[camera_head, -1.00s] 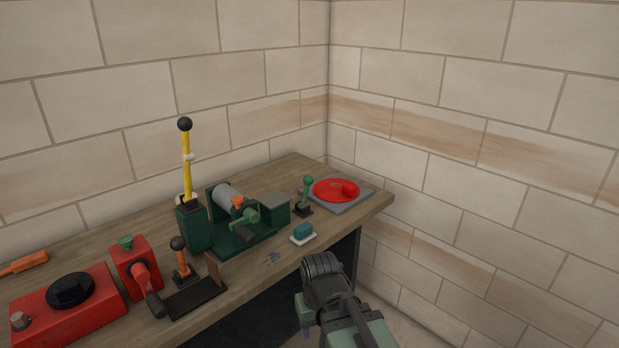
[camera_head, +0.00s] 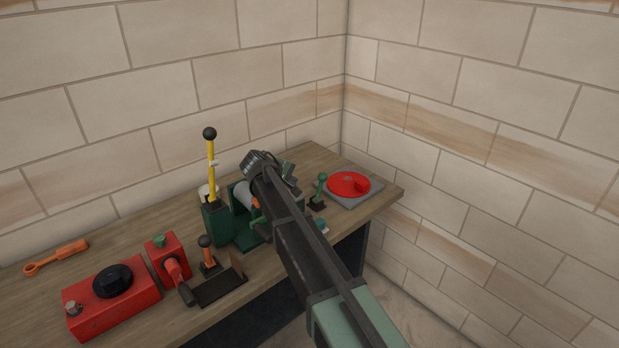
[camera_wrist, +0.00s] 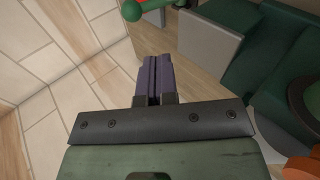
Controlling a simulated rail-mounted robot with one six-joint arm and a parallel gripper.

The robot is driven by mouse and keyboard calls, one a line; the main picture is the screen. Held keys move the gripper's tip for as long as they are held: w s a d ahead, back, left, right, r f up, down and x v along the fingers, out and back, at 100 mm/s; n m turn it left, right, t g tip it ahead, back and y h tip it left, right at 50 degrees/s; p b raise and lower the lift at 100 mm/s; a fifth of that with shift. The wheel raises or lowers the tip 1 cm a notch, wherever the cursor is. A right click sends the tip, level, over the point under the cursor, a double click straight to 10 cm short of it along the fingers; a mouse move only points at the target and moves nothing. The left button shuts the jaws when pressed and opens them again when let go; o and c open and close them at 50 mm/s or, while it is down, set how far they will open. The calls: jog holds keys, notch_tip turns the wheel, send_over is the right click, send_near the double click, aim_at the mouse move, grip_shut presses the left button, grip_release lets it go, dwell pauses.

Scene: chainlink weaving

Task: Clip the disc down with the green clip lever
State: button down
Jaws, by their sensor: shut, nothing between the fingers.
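The red disc (camera_head: 345,182) lies on a grey square plate (camera_head: 370,195) at the right end of the bench. A red edge also shows at the top of the wrist view (camera_wrist: 152,3). The green clip lever (camera_head: 320,190) stands roughly upright just left of the disc, on a dark base, apart from the disc's top. Its round green knob (camera_wrist: 131,12) shows at the top left of the wrist view. My gripper (camera_wrist: 152,56) has purple fingers, shut and empty. The fingers point toward the lever and do not touch it; the bench is below them.
A green machine (camera_head: 218,224) with a yellow lever (camera_head: 211,170) stands left of the disc, partly hidden by my arm. Grey and green blocks are close right of the fingers in the wrist view. Red units (camera_head: 112,300) and an orange tool (camera_head: 58,257) lie further left. Walls close the corner.

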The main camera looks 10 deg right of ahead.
aim_at(320, 182)
jog(key=b+x, duration=0.2)
jog(key=x, duration=0.2)
jog(key=d+r+b+x, duration=0.1)
jog(key=b+x, duration=0.1)
jog(key=x, duration=0.2)
jog(key=w+r+b+x, duration=0.1)
jog(key=x, duration=0.3)
jog(key=shift+w+d+f+b, duration=0.1)
jog(key=shift+d+f+b, duration=0.05)
jog(key=shift+d+b, duration=0.3)
jog(key=shift+w+d+p, duration=0.1)
jog(key=shift+p, duration=0.3)
